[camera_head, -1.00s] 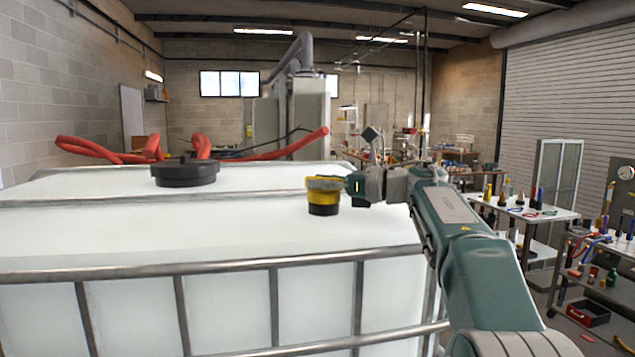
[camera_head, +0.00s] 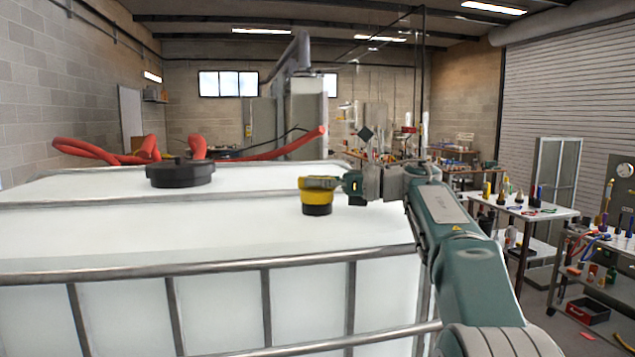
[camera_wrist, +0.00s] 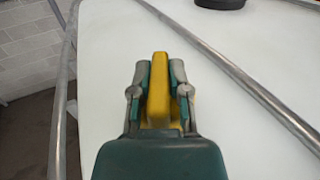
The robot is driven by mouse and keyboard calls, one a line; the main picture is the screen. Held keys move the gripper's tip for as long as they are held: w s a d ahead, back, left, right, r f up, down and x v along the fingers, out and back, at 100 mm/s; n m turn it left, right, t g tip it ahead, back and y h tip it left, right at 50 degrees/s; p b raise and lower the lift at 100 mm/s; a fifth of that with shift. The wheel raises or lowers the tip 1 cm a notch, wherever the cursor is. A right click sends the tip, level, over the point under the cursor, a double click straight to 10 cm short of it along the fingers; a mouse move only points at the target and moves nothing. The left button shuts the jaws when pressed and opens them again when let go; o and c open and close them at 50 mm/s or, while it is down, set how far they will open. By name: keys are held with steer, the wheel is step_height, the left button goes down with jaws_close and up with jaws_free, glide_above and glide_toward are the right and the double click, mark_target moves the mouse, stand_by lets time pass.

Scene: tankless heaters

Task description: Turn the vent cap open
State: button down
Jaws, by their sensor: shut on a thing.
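The vent cap is yellow with a black lower part (camera_head: 317,209) and stands on the white tank top (camera_head: 230,232), near its right side. Its yellow handle bar (camera_wrist: 159,85) shows in the wrist view between the two fingers. My gripper (camera_head: 340,184) reaches in from the right, level with the top of the cap. It is shut on the yellow handle, one finger on each side. In the wrist view my gripper (camera_wrist: 159,92) hides most of the cap's lower body.
A large black lid (camera_head: 180,174) sits on the tank further left, with a red hose (camera_head: 100,150) behind it. Metal rails (camera_head: 220,264) cross the tank's top and front. Workbenches with tools (camera_head: 525,208) stand to the right. The tank top around the cap is clear.

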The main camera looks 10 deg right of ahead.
steer(key=shift+g, duration=0.3)
steer(key=c, duration=0.6)
jaws_free()
steer(key=shift+w+a, duration=0.1)
steer(key=v, duration=1.2)
steer(key=shift+w+f, duration=0.1)
steer(key=shift+f, duration=0.15)
